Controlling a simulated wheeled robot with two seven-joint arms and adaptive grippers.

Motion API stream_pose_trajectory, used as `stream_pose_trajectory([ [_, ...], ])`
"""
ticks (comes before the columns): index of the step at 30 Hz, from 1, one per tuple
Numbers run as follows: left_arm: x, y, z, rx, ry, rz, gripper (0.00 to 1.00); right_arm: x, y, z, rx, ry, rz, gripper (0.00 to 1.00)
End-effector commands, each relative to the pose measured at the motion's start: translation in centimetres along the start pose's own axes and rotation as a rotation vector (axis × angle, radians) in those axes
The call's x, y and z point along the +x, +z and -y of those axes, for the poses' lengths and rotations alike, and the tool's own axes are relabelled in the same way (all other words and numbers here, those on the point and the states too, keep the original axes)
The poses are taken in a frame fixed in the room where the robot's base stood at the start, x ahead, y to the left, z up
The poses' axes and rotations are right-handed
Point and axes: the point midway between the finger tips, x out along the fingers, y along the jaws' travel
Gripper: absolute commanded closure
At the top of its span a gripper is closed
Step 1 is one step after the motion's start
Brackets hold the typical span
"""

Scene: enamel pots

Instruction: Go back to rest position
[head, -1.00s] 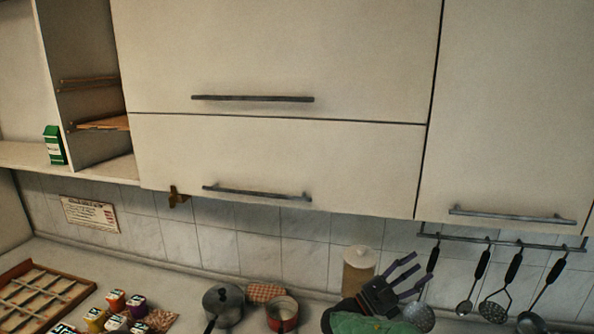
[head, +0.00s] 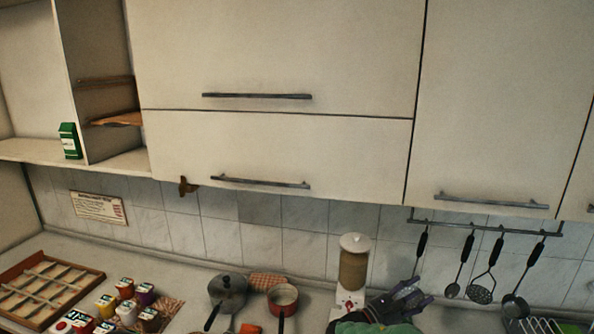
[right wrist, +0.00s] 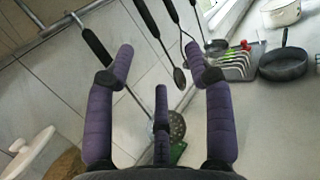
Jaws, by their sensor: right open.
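My right gripper (head: 408,294) is low at the right of the head view, above the counter and just right of the tall lidded canister (head: 353,262). In the right wrist view its purple fingers (right wrist: 160,72) are spread apart with nothing between them. Hanging utensils, among them a slotted ladle (right wrist: 176,124), show beyond the fingers. A red pot (head: 283,298) and a dark lidded pot (head: 228,292) stand on the counter left of the gripper, apart from it. My left gripper is not in view.
Closed wall cabinets (head: 290,60) fill the upper view. Several utensils hang from a rail (head: 485,230) at the right. Small jars (head: 125,288) and a wooden tray (head: 95,272) are at the left.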

Motion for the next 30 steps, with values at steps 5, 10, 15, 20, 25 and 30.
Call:
stream_pose_trajectory([
  [5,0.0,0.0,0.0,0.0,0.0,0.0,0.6,-0.5,-6.6,0.9,-0.044,0.012,-0.196,0.47],
  [10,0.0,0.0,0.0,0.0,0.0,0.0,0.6,-2.9,-15.7,3.7,-0.077,-0.015,-0.49,0.47],
  [15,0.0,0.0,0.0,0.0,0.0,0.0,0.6,-7.8,-24.5,8.3,-0.073,-0.116,-0.824,0.47],
  [20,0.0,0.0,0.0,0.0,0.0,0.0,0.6,-14.6,-30.6,13.5,-0.025,-0.287,-1.128,0.47],
  [25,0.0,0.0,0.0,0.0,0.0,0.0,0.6,-23.5,-34.5,19.0,0.087,-0.577,-1.427,0.47],
  [30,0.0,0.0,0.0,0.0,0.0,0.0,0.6,-33.1,-35.3,23.0,0.308,-1.023,-1.646,0.47],
])
